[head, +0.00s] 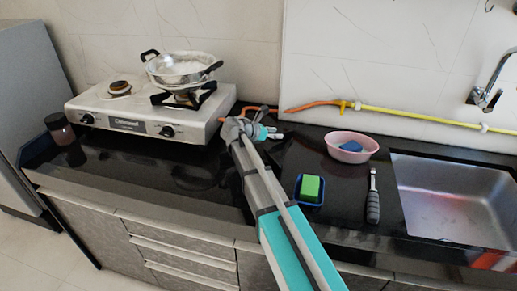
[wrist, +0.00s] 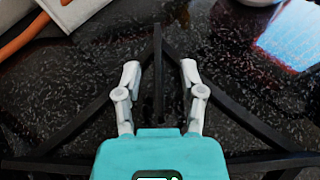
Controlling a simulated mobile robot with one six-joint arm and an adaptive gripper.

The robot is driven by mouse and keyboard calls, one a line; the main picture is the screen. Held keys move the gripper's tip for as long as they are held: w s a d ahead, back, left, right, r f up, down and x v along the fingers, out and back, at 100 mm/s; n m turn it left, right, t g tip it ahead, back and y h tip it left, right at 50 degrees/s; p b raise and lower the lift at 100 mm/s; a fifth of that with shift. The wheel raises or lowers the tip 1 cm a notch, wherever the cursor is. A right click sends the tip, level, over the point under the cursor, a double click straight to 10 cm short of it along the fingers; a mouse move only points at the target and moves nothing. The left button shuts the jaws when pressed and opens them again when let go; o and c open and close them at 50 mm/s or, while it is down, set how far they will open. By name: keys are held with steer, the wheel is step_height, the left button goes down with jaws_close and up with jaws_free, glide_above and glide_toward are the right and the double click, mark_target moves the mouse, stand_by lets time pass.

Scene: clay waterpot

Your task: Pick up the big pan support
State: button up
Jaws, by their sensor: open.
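A big black pan support (wrist: 240,104) made of straight bars shows in the wrist view, over the dark speckled counter. One bar (wrist: 158,75) runs up the middle, and other bars slant out to both sides. My gripper (wrist: 158,72) is open, with one pale finger on each side of the middle bar. I cannot tell whether the fingers touch it. In the head view my gripper (head: 278,131) is low over the counter, right of the stove. I cannot make out this support there. Another black support (head: 185,98) sits on the stove's right burner under a pan.
The white stove (head: 140,122) with the metal pan (head: 180,68) stands left. An orange hose (head: 305,106) runs behind my gripper. A pink bowl (head: 350,147), a green sponge on a blue tray (head: 311,188), a grey-handled tool (head: 373,200) and a sink (head: 455,200) are right.

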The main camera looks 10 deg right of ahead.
steer(key=shift+w+d+f, duration=0.15)
steer(key=shift+d+f, duration=0.1)
steer(key=shift+d, duration=0.25)
jaws_close()
stand_by(0.4)
